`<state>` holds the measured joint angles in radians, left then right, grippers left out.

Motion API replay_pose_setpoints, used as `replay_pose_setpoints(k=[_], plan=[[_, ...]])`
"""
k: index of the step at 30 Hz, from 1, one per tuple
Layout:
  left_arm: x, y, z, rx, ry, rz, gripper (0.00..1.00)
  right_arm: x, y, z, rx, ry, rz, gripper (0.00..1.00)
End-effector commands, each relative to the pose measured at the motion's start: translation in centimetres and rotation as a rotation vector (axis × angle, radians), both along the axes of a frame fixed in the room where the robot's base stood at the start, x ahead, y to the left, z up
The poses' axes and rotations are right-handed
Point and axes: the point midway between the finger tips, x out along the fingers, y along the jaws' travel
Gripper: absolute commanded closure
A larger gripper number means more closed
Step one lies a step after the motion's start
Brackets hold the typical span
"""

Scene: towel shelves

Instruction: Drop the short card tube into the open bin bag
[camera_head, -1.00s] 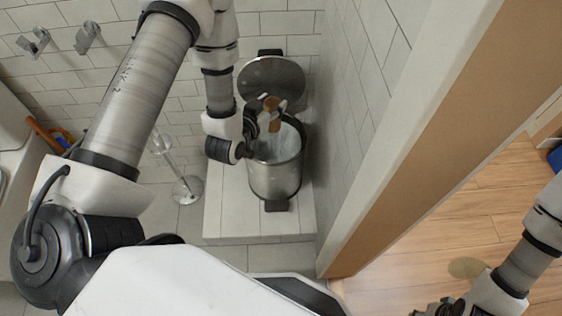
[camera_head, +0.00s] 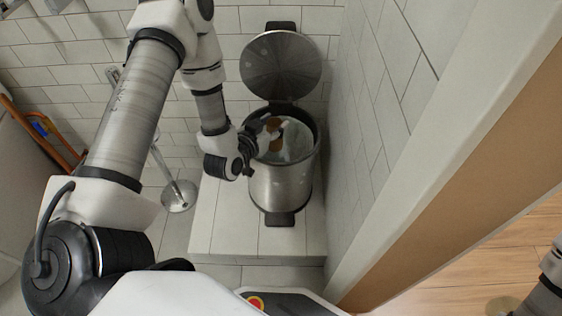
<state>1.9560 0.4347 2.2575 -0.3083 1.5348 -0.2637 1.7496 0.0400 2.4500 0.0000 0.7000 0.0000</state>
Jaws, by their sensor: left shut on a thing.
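The short card tube (camera_head: 274,124) is brown and sits in the fingers of my left gripper (camera_head: 270,133), which is shut on it. A finger covers the tube's middle. Gripper and tube are over the left part of the mouth of a round metal pedal bin (camera_head: 281,190). The bin's lid (camera_head: 281,66) stands open against the wall behind. A pale bin bag (camera_head: 299,139) lines the bin and its mouth is open below the tube. The tube's height above the bag is hard to tell. My right gripper is out of view; only part of its arm shows at the lower right.
The bin stands on a tiled ledge (camera_head: 225,222), close to the tiled wall on its right. A stand with a round metal base (camera_head: 179,196) is left of the ledge. A wooden-edged partition (camera_head: 440,200) separates the wooden floor at right.

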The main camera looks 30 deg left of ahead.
Motion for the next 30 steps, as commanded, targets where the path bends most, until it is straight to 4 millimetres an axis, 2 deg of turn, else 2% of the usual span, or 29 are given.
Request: replay_pose_setpoints(k=[6,7,9,20,30], plan=[[0.0,0.0,0.0,0.000,0.000,0.000,0.66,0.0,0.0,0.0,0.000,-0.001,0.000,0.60],[0.0,0.0,0.0,0.000,0.000,0.000,0.47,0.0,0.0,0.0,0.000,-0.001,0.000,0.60],[0.0,0.0,0.0,0.000,0.000,0.000,0.25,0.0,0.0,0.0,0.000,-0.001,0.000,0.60],[-0.4,0.0,0.1,-0.002,0.001,0.002,0.25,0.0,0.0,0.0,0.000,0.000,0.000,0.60],[-6.3,-0.1,1.8,-0.003,0.003,0.003,0.25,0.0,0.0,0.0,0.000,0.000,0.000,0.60]])
